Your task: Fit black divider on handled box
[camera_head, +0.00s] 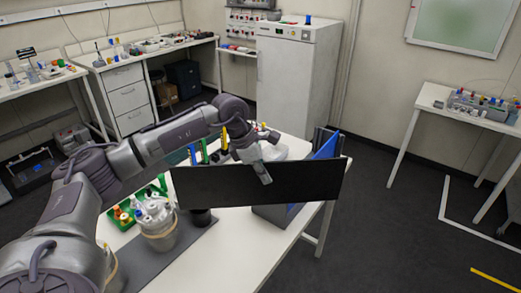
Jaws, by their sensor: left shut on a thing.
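A long flat black divider (300,185) hangs in front of and above the near table. My left gripper (264,176) is shut on its upper edge, near the middle. A box (275,217) with blue and grey parts stands at the right end of the table, mostly hidden behind the divider. Its blue side (328,146) rises behind the divider's right part. I cannot tell whether the divider touches the box, and no handle is clear. My right gripper is not in view.
The white table (262,250) carries a green rack (122,222) with capped bottles, and a glass vessel (158,222) on a dark mat (185,258). A tall white cabinet (297,75) stands behind. A side table (455,110) stands right, with open floor between.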

